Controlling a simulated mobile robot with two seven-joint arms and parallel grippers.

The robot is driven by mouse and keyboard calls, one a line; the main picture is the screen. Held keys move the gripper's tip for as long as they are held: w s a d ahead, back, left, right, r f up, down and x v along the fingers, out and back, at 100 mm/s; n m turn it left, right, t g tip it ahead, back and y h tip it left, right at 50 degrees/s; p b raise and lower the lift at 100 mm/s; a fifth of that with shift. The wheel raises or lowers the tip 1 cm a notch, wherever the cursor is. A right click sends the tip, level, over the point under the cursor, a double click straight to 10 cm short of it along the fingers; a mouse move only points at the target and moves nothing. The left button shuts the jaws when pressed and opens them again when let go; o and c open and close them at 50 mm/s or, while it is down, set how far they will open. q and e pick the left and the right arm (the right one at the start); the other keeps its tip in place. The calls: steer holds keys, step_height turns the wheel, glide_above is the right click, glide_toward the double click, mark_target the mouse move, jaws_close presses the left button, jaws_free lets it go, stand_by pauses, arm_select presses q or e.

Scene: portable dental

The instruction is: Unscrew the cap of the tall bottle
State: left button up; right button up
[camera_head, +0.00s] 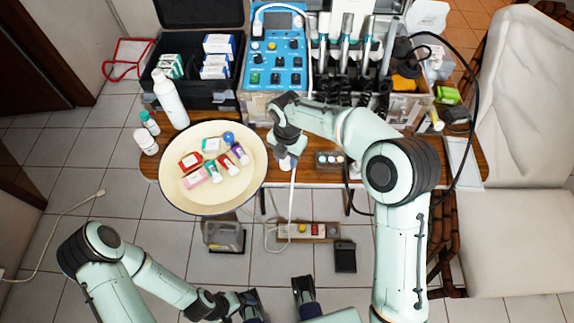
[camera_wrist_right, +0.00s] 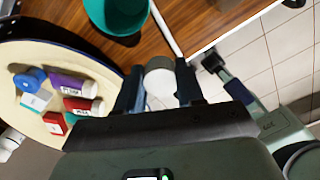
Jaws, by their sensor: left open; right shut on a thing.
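My right gripper (camera_head: 286,148) points down at the table's front edge, right of the cream tray. It is shut on a white round thing (camera_wrist_right: 160,82), seen end-on between the fingers in the right wrist view. In the head view a white part of this thing (camera_head: 286,165) shows below the fingers; I cannot tell its full shape or where its cap is. A tall white bottle (camera_head: 171,101) stands upright at the table's left, apart from both grippers. My left gripper (camera_head: 277,296) is open and empty at the bottom, in front of the table.
The round cream tray (camera_head: 240,187) holds several small boxes and bottles. Two small white bottles, one with a teal cap (camera_head: 149,122), stand left of it. A teal cup (camera_wrist_right: 115,12) is near the right gripper. The blue control unit (camera_head: 277,62) and dental handpieces fill the back.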

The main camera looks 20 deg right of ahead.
mark_target(287, 172)
steer(key=shift+f, duration=2.25)
steer(key=shift+f, duration=0.2)
steer(key=o, duration=1.2)
steer(key=shift+c, duration=0.2)
steer(key=shift+r, duration=0.1)
step_height(287, 172, up, 12)
steer(key=shift+r+p, duration=0.15)
steer(key=shift+p, duration=0.5)
